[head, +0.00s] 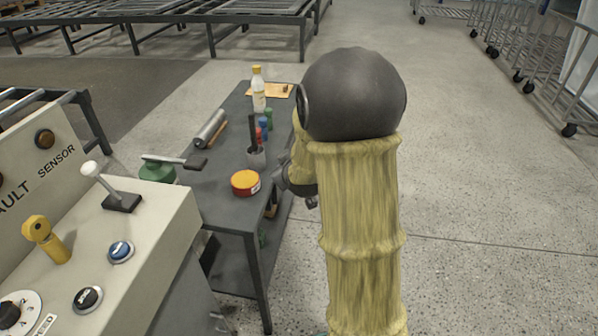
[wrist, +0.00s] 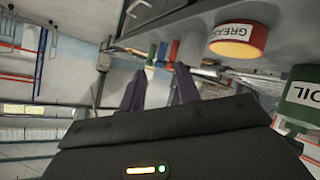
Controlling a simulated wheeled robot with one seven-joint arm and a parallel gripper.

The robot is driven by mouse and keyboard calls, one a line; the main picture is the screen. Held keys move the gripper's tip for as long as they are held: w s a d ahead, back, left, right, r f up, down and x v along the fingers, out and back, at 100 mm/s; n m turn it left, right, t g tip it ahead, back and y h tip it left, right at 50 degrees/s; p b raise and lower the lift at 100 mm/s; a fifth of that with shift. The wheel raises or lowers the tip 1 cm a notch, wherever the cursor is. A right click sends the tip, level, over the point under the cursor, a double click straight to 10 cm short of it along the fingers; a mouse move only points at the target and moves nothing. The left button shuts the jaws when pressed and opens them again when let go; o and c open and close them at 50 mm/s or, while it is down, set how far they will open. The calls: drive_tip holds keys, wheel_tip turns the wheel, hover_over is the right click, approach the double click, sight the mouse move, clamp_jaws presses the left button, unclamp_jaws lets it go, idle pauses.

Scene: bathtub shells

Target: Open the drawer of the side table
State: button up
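The dark grey side table (head: 210,180) stands left of my arm, with a lower shelf beneath its top. My gripper (head: 283,184) is beside the table's right long edge, partly hidden by my arm. In the wrist view, my two dark fingers (wrist: 160,72) are apart, with nothing clearly held between them. The table's grey edge (wrist: 190,18) crosses the top of that view, and a small bracket-like piece (wrist: 138,8), possibly the drawer handle, shows at its upper end, apart from the fingers. The drawer front is not clearly visible, so I cannot tell how far it is open.
A control console (head: 150,240) stands at front left. Open floor (head: 480,200) lies right.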

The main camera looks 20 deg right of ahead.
drive_tip(key=w+d+f+n+t+h+b, duration=0.1)
drive_tip(key=w+d+f+t+b, duration=0.1)
drive_tip(key=f+b, duration=0.5)
drive_tip(key=w+d+f+n+t+h+b, duration=0.1)
drive_tip(key=w+d+f+n+t+b, duration=0.1)
drive_tip(key=f+b, duration=0.6)
drive_tip(key=w+d+f+n+t+h+b, duration=0.1)
drive_tip(key=w+d+f+t+b, duration=0.3)
drive_tip(key=f+b, duration=0.3)
drive_tip(key=d+b, duration=0.1)
drive_tip(key=b, duration=0.4)
drive_tip(key=shift+d+f+n, duration=0.3)
drive_tip(key=shift+f+n, duration=0.1)
drive_tip(key=shift+w, duration=0.1)
drive_tip(key=b+x, duration=0.5)
drive_tip(key=x, duration=1.1)
drive_tip(key=shift+w, duration=0.15)
drive_tip(key=shift+w+d+r, duration=0.15)
drive_tip(key=shift+w, duration=0.25)
clamp_jaws()
